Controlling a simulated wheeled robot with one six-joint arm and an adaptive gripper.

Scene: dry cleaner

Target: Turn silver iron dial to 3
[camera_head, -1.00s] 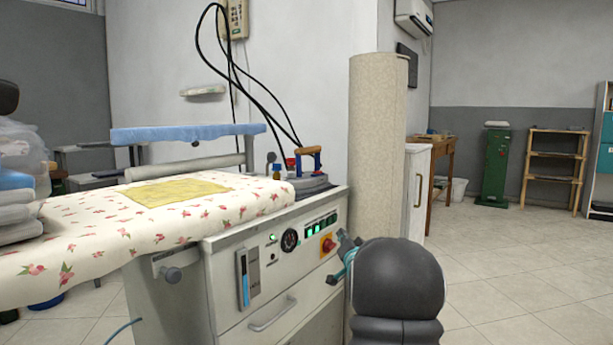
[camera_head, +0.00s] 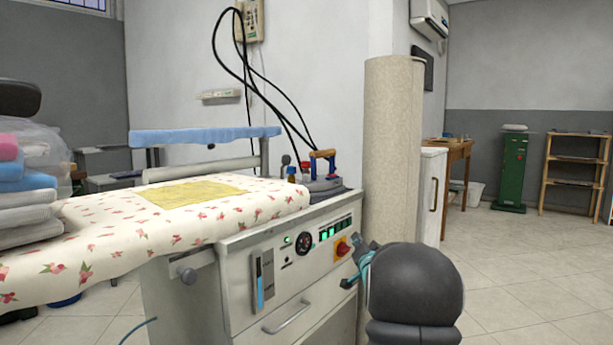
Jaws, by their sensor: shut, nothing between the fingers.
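The silver iron (camera_head: 322,184) stands at the back right corner of the ironing table, with an orange-brown handle and blue supports. Its dial is too small to make out. My gripper (camera_head: 352,265) has teal fingers and is low in front of the table's right end, just right of the red and yellow knob (camera_head: 342,247) on the control panel. It is well below the iron and apart from it. It is shut and empty. My dark arm link hides part of the gripper.
The ironing table (camera_head: 110,235) has a floral cover with a yellow cloth (camera_head: 190,192). Black cables (camera_head: 262,75) hang down to the iron. A beige column (camera_head: 393,150) stands right behind the table. Folded, wrapped laundry (camera_head: 25,205) is at left. Floor at right is clear.

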